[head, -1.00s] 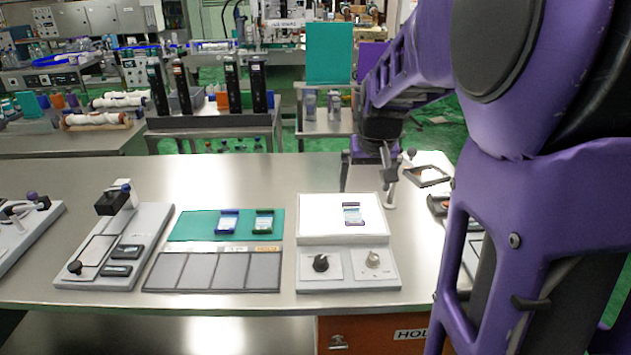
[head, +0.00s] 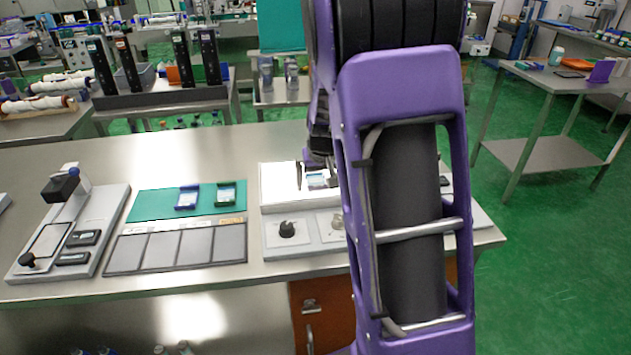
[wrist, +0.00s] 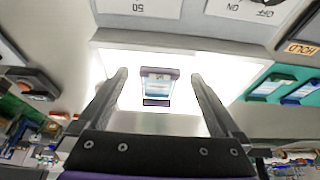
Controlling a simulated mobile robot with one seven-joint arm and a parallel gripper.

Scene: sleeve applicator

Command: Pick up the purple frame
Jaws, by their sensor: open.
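The purple frame (wrist: 160,71) lies on the bright white light panel (wrist: 215,62); a pale, printed piece shows inside it. In the wrist view it sits between my gripper's two fingers (wrist: 160,76), with clear gaps on both sides. My gripper is open and empty, and its height above the panel is hard to judge. In the head view my gripper (head: 316,163) is over the panel, and my arm hides the panel's right part. The frame (head: 317,181) is partly visible there beneath the fingers.
A teal mat (head: 155,205) left of the panel holds a blue frame (head: 187,197) and a green frame (head: 225,194). Grey pads (head: 180,249) lie in front. Knobs (head: 287,229) stand on the panel's front face. A press-like device (head: 75,230) stands further left.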

